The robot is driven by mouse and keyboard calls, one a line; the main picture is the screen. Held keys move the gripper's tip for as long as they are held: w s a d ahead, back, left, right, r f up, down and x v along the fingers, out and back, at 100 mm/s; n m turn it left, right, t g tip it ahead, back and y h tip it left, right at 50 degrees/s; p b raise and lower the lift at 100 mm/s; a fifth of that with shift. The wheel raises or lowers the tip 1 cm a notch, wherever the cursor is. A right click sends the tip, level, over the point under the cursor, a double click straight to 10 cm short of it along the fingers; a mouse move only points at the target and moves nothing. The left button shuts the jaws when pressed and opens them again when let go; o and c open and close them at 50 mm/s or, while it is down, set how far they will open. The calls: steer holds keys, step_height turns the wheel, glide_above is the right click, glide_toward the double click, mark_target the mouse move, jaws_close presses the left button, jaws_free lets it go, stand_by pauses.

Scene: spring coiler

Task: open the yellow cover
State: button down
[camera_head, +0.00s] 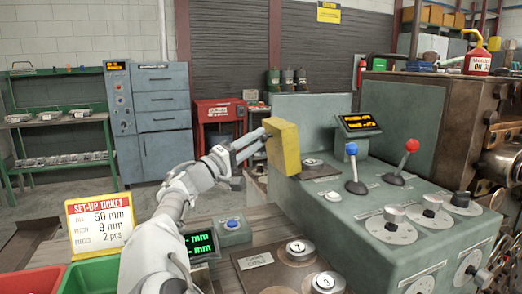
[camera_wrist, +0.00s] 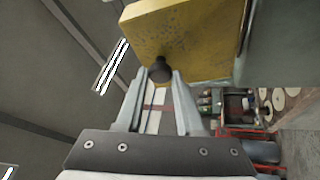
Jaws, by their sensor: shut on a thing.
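The yellow cover (camera_head: 283,146) stands raised like an upright panel on the left part of the grey-green machine, in the head view. It also fills the top of the wrist view (camera_wrist: 195,35), where a dark round knob (camera_wrist: 160,71) sticks out from its edge. My gripper (camera_head: 262,136) is at the cover's left side in the head view. In the wrist view my gripper's two fingers (camera_wrist: 161,80) are closed around the knob. A round dial or button (camera_head: 312,162) shows on the machine just right of the cover.
A blue-topped lever (camera_head: 352,160) and a red-topped lever (camera_head: 406,158) stand on the machine to the right. A small display (camera_head: 358,124) is behind them. A set-up ticket (camera_head: 98,222) and red and green bins are at lower left.

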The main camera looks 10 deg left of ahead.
steer(key=shift+s+a+f+b, duration=0.15)
steer(key=shift+f+b, duration=0.2)
steer(key=shift+b, duration=0.15)
steer(key=shift+t, duration=0.3)
steer(key=c, duration=0.5)
jaws_free()
steer(key=shift+c, duration=0.2)
steer(key=s+a+p, duration=0.2)
steer(key=s+a, duration=0.5)
steer(key=s, duration=0.4)
steer(key=shift+a+f+p, duration=0.2)
steer(key=shift+p, duration=0.15)
